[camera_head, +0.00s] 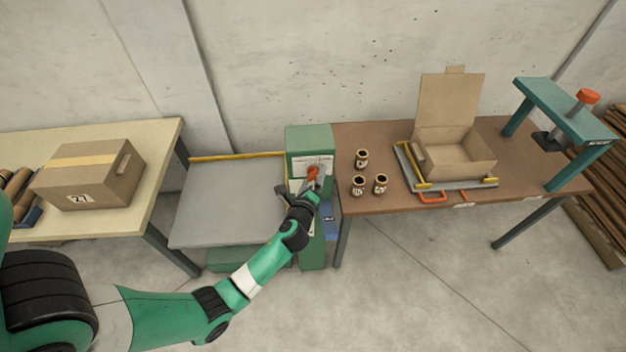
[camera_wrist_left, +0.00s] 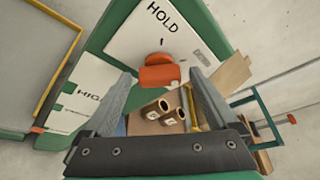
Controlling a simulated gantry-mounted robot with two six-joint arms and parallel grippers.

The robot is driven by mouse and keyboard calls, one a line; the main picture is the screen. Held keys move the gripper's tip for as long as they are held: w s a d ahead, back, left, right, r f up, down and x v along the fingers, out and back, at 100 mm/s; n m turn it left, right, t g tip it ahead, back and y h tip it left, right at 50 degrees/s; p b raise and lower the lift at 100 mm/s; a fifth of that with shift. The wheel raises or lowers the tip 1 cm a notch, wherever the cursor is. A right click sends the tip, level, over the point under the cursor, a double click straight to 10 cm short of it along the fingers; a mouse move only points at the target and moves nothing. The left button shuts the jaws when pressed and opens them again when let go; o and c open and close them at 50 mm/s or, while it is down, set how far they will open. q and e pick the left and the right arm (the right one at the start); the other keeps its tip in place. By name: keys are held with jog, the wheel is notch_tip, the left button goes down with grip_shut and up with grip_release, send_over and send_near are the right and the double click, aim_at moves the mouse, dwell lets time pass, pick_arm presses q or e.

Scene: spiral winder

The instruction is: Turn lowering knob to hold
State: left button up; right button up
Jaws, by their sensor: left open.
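The lowering knob (camera_head: 313,172) is an orange-red handle on the white front plate of a green cabinet (camera_head: 309,141). In the left wrist view the knob (camera_wrist_left: 160,76) lies between the fingertips of my left gripper (camera_wrist_left: 160,80). The fingers are apart, with a gap on each side of the knob. A HOLD label (camera_wrist_left: 162,16) is on the plate beyond the knob, and a short dark mark lies between them. Another label, partly covered by a finger, is at left. In the head view my left gripper (camera_head: 316,180) is at the knob and partly hides the plate. My right gripper is out of view.
A grey platform (camera_head: 225,200) with a yellow bar adjoins the cabinet on the left. A brown table (camera_head: 400,203) on the right holds small cans (camera_head: 361,158), an open carton (camera_head: 455,150) and a teal press (camera_head: 560,105). A closed box (camera_head: 90,172) sits on the left table.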

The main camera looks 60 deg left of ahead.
pick_arm(q)
jog(key=c, duration=1.4)
jog(key=shift+o, duration=0.2)
jog(key=shift+f+n+t+b, duration=0.25)
jog(key=shift+n+b, duration=0.25)
jog(key=shift+b, duration=0.5)
jog(key=n+b, duration=0.2)
jog(key=b, duration=0.1)
jog(key=n+t+y+b, duration=0.1)
jog(key=n+b, duration=0.1)
jog(key=b, duration=0.2)
jog(key=n+t+b, duration=0.1)
jog(key=b, duration=0.2)
jog(key=shift+f+n+t+b, duration=0.25)
jog(key=shift+f+n+b, duration=0.1)
jog(key=shift+n, duration=0.05)
jog(key=n+y+b, duration=0.1)
jog(key=n+b, duration=0.2)
jog(key=b, duration=0.3)
jog(key=n+y+b, duration=0.2)
jog(key=n+b, duration=0.2)
jog(key=b, duration=0.3)
jog(key=shift+r, duration=0.15)
jog(key=shift+r+n+y+b, duration=0.25)
jog(key=shift+n+y+b, duration=0.05)
jog(key=shift+n+b, duration=0.45)
